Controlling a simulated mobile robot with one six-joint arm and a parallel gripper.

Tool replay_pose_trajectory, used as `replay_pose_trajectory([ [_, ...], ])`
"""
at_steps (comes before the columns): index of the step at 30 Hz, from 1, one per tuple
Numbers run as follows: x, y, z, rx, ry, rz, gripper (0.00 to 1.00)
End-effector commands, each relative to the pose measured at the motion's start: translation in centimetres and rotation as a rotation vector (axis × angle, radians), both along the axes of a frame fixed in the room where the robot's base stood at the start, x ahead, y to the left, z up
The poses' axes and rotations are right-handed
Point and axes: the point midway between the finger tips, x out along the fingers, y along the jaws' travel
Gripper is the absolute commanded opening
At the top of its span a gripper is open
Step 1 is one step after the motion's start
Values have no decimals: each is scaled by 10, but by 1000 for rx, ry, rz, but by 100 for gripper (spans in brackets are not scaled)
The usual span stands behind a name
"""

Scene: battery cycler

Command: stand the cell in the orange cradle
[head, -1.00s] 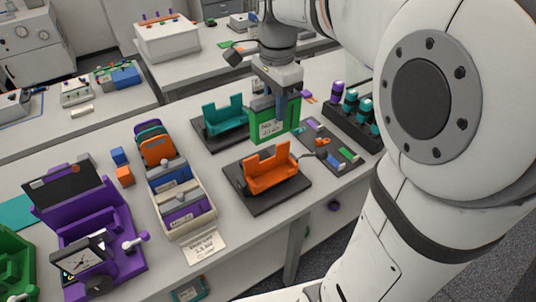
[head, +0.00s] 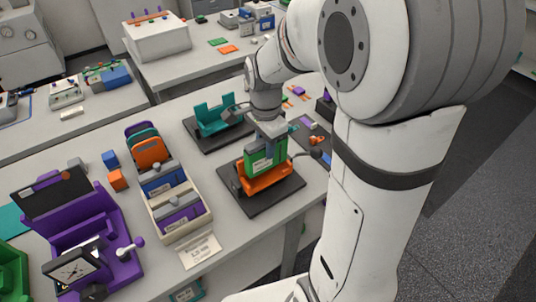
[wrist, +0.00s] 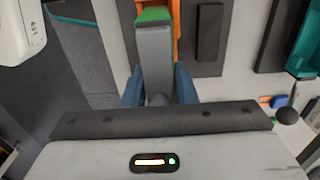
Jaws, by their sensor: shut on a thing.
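The green cell (head: 259,159) with a white label stands upright at the orange cradle (head: 268,179), its lower part behind the cradle's front wall. I cannot tell whether it rests on the cradle's floor. My gripper (head: 270,135) is above the cradle and shut on the top of the cell. In the wrist view the gripper (wrist: 158,95) shows its blue fingers on both sides of a grey block, with a strip of the cell's green (wrist: 154,14) beyond. A bit of the orange cradle (wrist: 177,30) shows beside it.
The orange cradle sits on a dark base plate (head: 262,203). A teal cradle (head: 216,118) stands behind it. A cream rack (head: 187,226) with several cells is to the left, and a purple device (head: 85,225) further left.

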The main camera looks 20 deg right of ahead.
Motion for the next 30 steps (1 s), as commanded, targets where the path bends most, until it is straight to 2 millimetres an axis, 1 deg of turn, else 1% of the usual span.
replay_pose_trajectory([
  [6,0,0,-31,0,3,-1,0],
  [9,0,0,-39,0,1,-1,0],
  [17,0,-1,-41,0,0,-2,0],
  [21,0,-1,-44,0,0,-2,0],
  [22,-1,-1,-44,-1,2,-2,27],
  [27,-1,-1,-44,0,2,-2,41],
  [30,-1,-1,-44,-1,2,-3,47],
])
